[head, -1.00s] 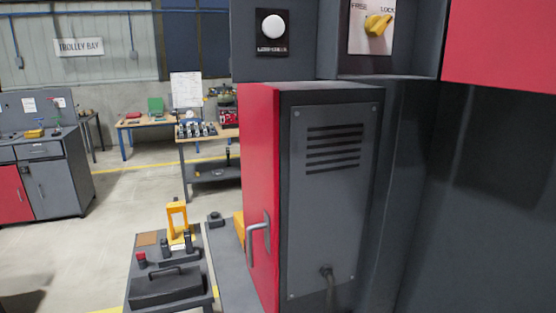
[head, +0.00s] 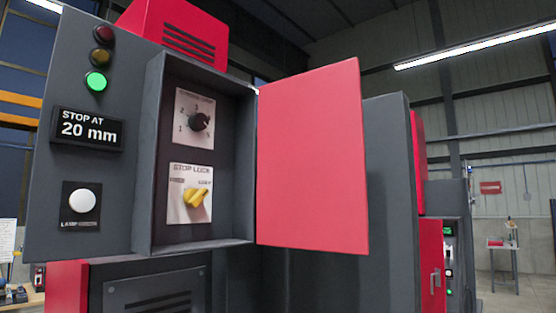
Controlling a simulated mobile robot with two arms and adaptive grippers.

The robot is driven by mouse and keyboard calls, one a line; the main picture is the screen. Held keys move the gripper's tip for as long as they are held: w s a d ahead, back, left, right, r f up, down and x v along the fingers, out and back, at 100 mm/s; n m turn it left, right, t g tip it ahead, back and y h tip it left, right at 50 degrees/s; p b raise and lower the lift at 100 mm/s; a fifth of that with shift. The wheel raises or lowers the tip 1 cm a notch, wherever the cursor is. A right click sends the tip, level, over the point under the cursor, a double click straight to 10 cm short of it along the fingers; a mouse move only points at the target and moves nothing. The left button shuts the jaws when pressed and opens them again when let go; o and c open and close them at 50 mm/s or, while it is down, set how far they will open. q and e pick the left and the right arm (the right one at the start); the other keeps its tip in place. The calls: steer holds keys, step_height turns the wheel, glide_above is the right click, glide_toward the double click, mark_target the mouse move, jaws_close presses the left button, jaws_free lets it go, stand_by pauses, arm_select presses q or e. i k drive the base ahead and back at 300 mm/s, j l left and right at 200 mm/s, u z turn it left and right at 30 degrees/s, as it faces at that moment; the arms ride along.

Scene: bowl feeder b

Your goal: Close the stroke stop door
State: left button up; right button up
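The stroke stop door (head: 312,155) is a flat red panel in the head view. It stands open, hinged at the right side of a grey recessed box (head: 247,170). Inside the box are a black rotary stroke knob (head: 198,122) on a white plate and a yellow stop lock knob (head: 196,197) below it, turned up toward the right. No handle shows on the visible face of the door. Neither of my grippers is in view.
Left of the box, the grey panel carries a "STOP AT 20 mm" sign (head: 88,130), a lit green lamp (head: 96,82) and a white lamp button (head: 82,201). A grey cabinet (head: 390,190) stands behind the door at right. Open floor shows at far right.

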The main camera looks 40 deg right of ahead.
mark_target(312, 189)
steer(key=l+u, duration=0.4)
steer(key=l, duration=0.4)
steer(key=k+l+u, duration=0.15)
steer(key=l+u, duration=0.2)
steer(key=l, duration=0.4)
steer(key=k+l, duration=0.1)
steer(key=l, duration=0.75)
steer(key=k+l, duration=0.15)
steer(key=l, duration=0.25)
steer(key=k+l+z, duration=0.15)
steer(key=z, duration=0.2)
